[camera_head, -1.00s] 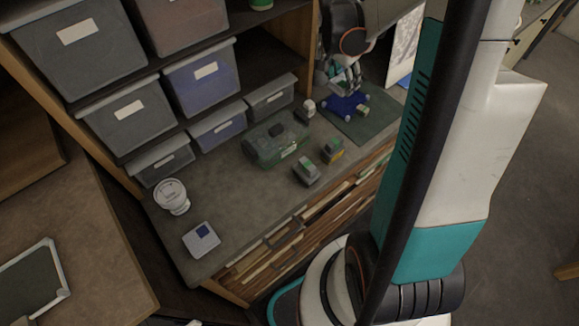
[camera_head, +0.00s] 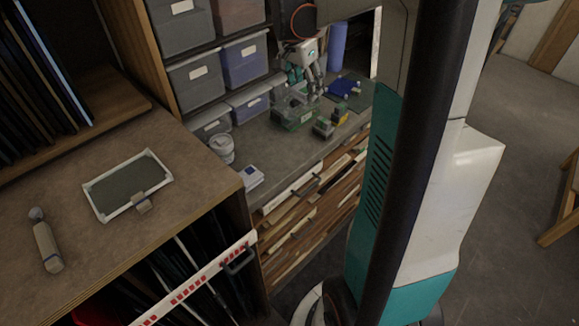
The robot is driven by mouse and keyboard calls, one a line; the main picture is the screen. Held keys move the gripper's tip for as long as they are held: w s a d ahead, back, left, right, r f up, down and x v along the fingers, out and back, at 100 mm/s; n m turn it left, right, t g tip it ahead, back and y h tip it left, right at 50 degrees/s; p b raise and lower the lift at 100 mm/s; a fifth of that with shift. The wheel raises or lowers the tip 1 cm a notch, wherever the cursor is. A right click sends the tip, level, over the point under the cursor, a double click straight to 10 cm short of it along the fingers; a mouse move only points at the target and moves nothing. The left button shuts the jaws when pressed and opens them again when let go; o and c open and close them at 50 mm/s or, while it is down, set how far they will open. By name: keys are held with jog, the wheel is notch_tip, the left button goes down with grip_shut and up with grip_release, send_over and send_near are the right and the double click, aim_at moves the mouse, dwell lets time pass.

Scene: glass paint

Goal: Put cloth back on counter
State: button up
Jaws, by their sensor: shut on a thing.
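My gripper (camera_head: 306,88), with grey fingers and teal parts, hangs over the back of the grey counter (camera_head: 268,145). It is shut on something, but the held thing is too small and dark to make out. A dark blue item (camera_head: 342,86), perhaps a cloth, lies on a dark green mat (camera_head: 357,101) just right of my gripper and looks apart from the fingers. Small pale objects sit by the blue item. I cannot identify a cloth for certain.
A green clear box (camera_head: 293,116) and small blocks (camera_head: 324,127) stand below my gripper. A white round container (camera_head: 221,148) is at the counter's left. Storage bins (camera_head: 245,60) line the back. A brown worktop (camera_head: 80,225) with a white-framed panel (camera_head: 128,186) fills the left.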

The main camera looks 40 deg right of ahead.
aim_at(304, 147)
jog(key=shift+s+a+f, duration=0.15)
jog(key=shift+a+f, duration=0.05)
jog(key=shift+a, duration=0.05)
notch_tip(304, 147, down, 20)
jog(key=b, duration=0.4)
jog(key=shift+r, duration=0.25)
jog(key=shift+f, duration=0.1)
jog(key=shift+f, duration=0.15)
jog(key=o, duration=1.1)
jog(key=shift+r, duration=0.2)
jog(key=p+v, duration=0.2)
jog(key=v, duration=1)
jog(key=shift+d, duration=0.1)
